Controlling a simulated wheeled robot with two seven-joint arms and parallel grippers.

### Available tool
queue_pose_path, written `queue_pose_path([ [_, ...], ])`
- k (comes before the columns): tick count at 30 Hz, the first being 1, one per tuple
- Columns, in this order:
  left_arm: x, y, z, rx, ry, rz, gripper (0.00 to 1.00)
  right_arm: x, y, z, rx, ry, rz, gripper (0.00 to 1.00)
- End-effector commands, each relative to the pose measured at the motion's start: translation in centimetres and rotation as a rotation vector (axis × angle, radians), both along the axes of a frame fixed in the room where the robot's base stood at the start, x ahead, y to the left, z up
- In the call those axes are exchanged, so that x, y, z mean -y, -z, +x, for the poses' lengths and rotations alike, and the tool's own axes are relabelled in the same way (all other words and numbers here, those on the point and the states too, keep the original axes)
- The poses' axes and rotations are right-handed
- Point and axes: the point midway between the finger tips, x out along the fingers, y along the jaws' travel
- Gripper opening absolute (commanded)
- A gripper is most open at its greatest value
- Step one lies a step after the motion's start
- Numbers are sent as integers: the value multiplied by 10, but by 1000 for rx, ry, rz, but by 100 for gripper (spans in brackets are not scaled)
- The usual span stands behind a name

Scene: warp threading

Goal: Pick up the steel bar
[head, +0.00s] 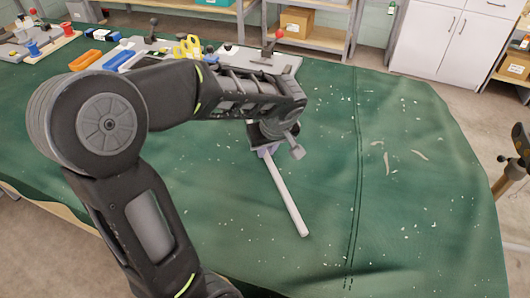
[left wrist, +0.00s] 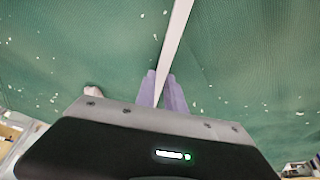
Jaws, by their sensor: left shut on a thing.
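The steel bar (head: 286,197) is a long, thin, pale rod. In the head view it slants down and right from my left gripper (head: 268,151) over the green cloth. In the left wrist view the bar (left wrist: 176,38) runs up from between the two purple fingers of the left gripper (left wrist: 163,90). The left gripper is shut on the bar near one end. The bar's gripped end is hidden by the gripper. I cannot tell whether the bar touches the cloth or is just above it. My right gripper is not in view.
A green cloth (head: 410,200) with pale scraps covers the table, and its right side is largely free. Yellow-handled tools (head: 187,47), a blue bin (head: 120,58) and an orange bin (head: 86,60) sit at the back left. Shelves and a white cabinet (head: 455,42) stand beyond.

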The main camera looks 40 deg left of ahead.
Motion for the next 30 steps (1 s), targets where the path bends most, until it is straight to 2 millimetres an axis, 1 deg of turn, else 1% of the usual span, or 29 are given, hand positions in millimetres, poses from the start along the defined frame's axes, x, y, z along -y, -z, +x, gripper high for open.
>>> queue_pose_path([
  [1,0,0,0,0,0,0,4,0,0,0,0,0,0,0],
  [3,0,0,0,0,0,0,0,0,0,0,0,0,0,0],
  [30,0,0,0,0,0,0,0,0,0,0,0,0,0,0],
])
